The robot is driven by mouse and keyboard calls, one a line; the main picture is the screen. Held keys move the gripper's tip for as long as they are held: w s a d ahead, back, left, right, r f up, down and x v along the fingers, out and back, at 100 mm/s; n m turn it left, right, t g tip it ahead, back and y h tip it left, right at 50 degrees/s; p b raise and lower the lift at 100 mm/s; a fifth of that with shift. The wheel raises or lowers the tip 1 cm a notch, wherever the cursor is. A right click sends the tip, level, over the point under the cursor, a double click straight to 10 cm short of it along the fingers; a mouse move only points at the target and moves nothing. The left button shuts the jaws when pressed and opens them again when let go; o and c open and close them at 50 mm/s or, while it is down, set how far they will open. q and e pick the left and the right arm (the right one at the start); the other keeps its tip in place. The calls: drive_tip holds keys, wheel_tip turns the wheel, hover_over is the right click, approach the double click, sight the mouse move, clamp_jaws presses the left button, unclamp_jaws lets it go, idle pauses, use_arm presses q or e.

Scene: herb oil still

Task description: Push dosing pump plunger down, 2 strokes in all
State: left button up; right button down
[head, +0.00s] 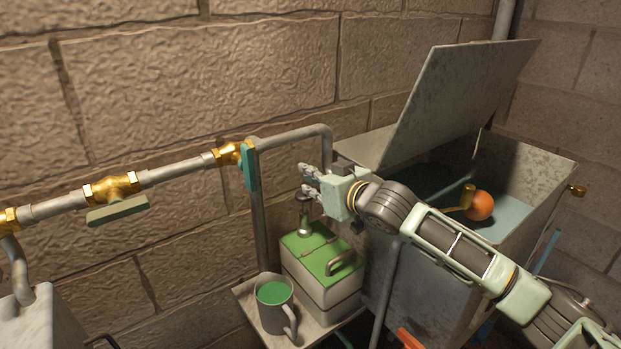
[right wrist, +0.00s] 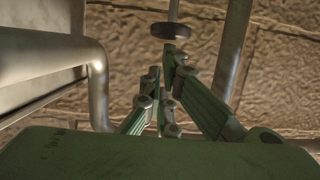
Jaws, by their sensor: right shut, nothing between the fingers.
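The dosing pump (head: 304,222) is a small upright metal cylinder on the green-topped box. Its plunger has a dark round knob (head: 303,198), partly overlapped by my right gripper's lower finger. In the right wrist view the dark knob (right wrist: 170,31) shows on a thin rod, just beyond the fingertips. My right gripper (head: 305,180) comes in from the right, shut and empty, with its fingers by the top of the pump. Its fingers also show in the right wrist view (right wrist: 163,68). I cannot tell whether they touch the knob. My left gripper is out of view.
A grey mug (head: 274,317) with green contents stands beside the green-topped box (head: 320,285) on a small shelf (head: 245,297). A pipe with valves (head: 112,187) runs along the brick wall. An open-lidded metal tank (head: 535,180) with an orange float (head: 480,205) stands right.

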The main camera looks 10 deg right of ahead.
drive_tip(key=shift+f+b, duration=0.8)
drive_tip(key=shift+f, duration=1.15)
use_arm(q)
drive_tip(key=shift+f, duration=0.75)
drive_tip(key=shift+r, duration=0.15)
use_arm(e)
drive_tip(key=shift+r, duration=0.1)
wheel_tip(320, 180, up, 4)
drive_tip(key=p, duration=0.4)
use_arm(q)
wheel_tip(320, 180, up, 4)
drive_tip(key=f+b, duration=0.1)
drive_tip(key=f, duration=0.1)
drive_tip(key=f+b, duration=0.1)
drive_tip(key=b, duration=0.1)
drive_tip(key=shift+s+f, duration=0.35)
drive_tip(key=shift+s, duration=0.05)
use_arm(e)
drive_tip(key=v, duration=1)
